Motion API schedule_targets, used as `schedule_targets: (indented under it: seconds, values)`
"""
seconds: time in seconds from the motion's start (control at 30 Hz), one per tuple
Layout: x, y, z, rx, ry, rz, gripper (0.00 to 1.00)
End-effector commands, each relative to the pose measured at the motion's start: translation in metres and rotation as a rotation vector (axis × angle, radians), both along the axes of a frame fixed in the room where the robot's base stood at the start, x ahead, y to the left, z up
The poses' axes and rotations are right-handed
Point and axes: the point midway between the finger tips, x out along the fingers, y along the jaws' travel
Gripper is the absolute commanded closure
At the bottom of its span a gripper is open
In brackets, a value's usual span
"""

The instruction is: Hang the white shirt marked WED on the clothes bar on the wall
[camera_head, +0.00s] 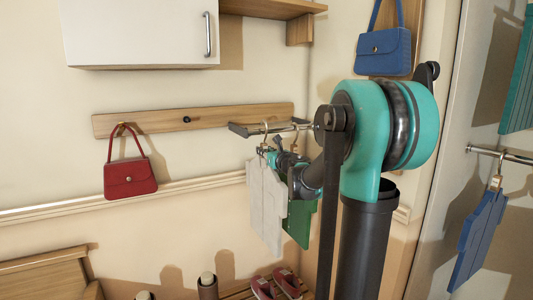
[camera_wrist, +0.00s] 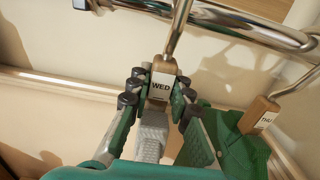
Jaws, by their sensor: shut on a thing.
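The white shirt (camera_head: 266,205) hangs upright below the clothes bar (camera_head: 285,127) in the head view. Its hanger block marked WED (camera_wrist: 161,86) sits between the fingers of my gripper (camera_wrist: 157,95) in the wrist view. My gripper is shut on this block. The metal hook (camera_wrist: 177,32) rises from the block to the bar (camera_wrist: 240,20) in the wrist view. The hook's top is cut off there, so I cannot tell whether it rests on the bar. My gripper (camera_head: 272,158) is partly hidden behind the shirts and my arm in the head view.
A green shirt (camera_head: 300,217) hangs close on the right; its hanger block reads THU (camera_wrist: 264,121). A red bag (camera_head: 130,179) hangs from a wooden peg rail (camera_head: 220,116). A blue shirt (camera_head: 477,240) hangs on another bar at the right. A white cabinet (camera_head: 135,35) is above.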

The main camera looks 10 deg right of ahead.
Motion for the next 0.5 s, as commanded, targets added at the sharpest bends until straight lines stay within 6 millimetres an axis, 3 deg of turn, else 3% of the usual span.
schedule_targets:
  seconds: [0.17,0.5]
  values:
    - [0.013,0.005,0.0,0.0,0.0,0.001,1.0]
    - [0.012,0.004,-0.018,0.0,0.0,0.0,1.0]
